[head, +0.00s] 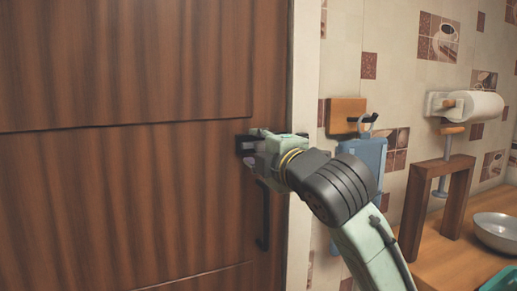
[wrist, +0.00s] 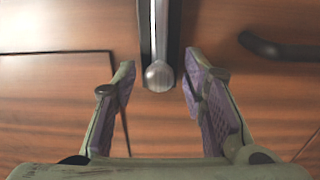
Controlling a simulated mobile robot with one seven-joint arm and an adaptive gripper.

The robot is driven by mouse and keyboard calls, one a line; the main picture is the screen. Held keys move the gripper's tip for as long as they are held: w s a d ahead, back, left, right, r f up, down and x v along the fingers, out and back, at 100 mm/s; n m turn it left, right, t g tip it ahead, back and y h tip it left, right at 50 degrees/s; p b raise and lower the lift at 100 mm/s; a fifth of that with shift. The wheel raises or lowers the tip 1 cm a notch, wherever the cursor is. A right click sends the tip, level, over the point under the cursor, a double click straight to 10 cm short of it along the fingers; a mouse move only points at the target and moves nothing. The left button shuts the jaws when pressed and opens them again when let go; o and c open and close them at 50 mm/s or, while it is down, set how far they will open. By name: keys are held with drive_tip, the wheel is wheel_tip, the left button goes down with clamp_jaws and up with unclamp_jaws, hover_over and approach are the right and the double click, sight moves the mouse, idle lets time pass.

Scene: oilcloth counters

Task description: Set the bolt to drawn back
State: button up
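The bolt (wrist: 158,76) shows in the wrist view as a metal rod with a rounded knob end, on a dark backing plate on the brown wooden door (head: 110,80). My gripper (wrist: 159,84) is open, with one purple-padded finger on each side of the knob and a visible gap on both sides. In the head view my gripper (head: 252,152) is at the right part of the door, near its edge, and covers most of the bolt. How far the bolt is drawn cannot be told.
A black door handle (head: 264,220) is below my gripper in the head view. A white frame (head: 303,120) edges the door.

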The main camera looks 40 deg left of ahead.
drive_tip(key=v, duration=1.2)
idle(0.4)
